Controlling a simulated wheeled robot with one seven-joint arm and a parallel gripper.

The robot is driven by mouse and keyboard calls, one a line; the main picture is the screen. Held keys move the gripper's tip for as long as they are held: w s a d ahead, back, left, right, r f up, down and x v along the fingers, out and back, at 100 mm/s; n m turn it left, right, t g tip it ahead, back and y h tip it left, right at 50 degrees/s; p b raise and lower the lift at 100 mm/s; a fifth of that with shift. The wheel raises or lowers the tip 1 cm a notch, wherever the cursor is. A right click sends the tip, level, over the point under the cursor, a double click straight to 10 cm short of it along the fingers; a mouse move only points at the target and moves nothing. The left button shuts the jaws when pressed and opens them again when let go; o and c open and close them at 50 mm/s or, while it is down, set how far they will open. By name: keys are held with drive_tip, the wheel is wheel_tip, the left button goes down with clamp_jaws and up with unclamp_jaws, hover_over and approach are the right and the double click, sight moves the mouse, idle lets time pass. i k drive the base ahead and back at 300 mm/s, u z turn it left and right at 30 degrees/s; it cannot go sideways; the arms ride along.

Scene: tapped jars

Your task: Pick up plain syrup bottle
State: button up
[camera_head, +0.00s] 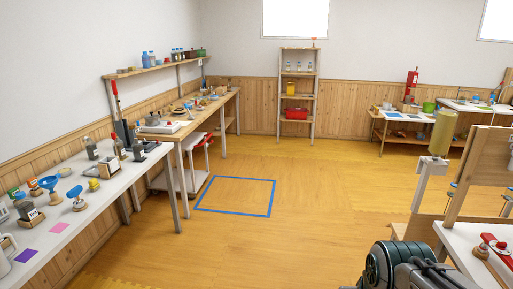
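Several dark bottles stand on the white table (112,197) at the left. One dark bottle (91,148) is near the wall, another (118,148) stands to its right, and a third (138,150) is at the table's far end. A further dark bottle (25,210) is nearer, by a small labelled box. They are too small for me to tell which is the plain syrup bottle. My gripper is not in view; only part of my arm shows at the bottom right, away from the bottles.
A wooden bench (222,104) stands behind the white table. A blue floor outline (272,197) and open wooden floor lie in the middle. A shelf unit (281,100) stands at the back wall. A wooden panel (485,170) and white surface (463,240) are at the right.

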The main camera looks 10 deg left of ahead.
sight(138, 150)
drive_tip(key=u, duration=0.15)
drive_tip(key=i, duration=1.6)
drive_tip(key=u, duration=1.05)
drive_tip(key=i, duration=1.3)
drive_tip(key=u, duration=0.7)
